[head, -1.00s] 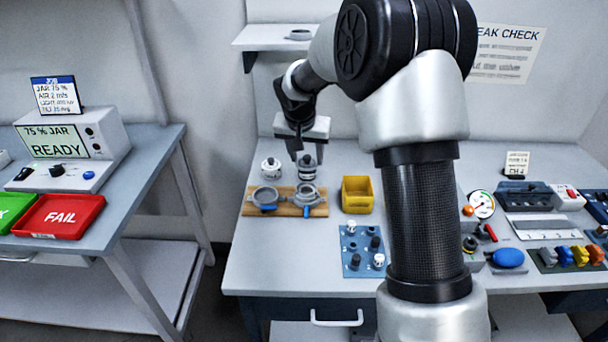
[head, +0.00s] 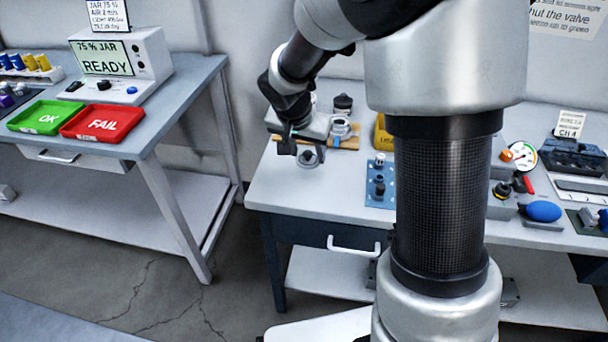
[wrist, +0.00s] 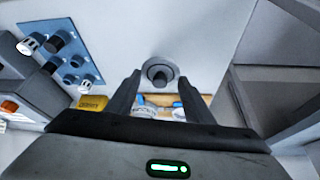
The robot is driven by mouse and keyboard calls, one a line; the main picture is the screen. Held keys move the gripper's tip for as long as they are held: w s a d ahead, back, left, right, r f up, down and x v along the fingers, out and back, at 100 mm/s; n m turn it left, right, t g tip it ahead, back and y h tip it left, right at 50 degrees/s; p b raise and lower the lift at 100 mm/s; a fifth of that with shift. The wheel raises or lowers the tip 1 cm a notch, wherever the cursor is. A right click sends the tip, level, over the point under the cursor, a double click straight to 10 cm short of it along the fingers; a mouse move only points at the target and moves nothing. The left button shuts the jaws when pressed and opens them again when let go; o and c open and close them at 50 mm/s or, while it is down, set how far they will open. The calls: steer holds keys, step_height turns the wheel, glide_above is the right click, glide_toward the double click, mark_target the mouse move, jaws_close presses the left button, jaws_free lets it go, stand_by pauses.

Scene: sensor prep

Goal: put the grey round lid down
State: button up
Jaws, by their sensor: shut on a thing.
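The grey round lid (head: 308,158) is at the left front of the workbench, just under my gripper (head: 297,146). In the wrist view the lid (wrist: 160,73) shows as a grey ring with a dark round middle, at the tips of my gripper's fingers (wrist: 158,82). My gripper is shut on the lid. The lid is over bare bench top; I cannot tell whether it touches the surface. The arm hides part of the bench behind it.
The wooden board (head: 348,142) with ring holders is just behind the lid. A dark-topped jar (head: 343,103) stands farther back. A blue panel with knobs (head: 380,183) and a yellow bin (head: 382,137) are to the right. The bench's front left (head: 290,190) is clear.

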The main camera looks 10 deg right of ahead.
mark_target(305, 164)
steer(key=shift+f+b, duration=0.65)
steer(key=shift+f, duration=2)
steer(key=shift+f, duration=0.1)
steer(key=shift+f, duration=0.15)
steer(key=o, duration=1)
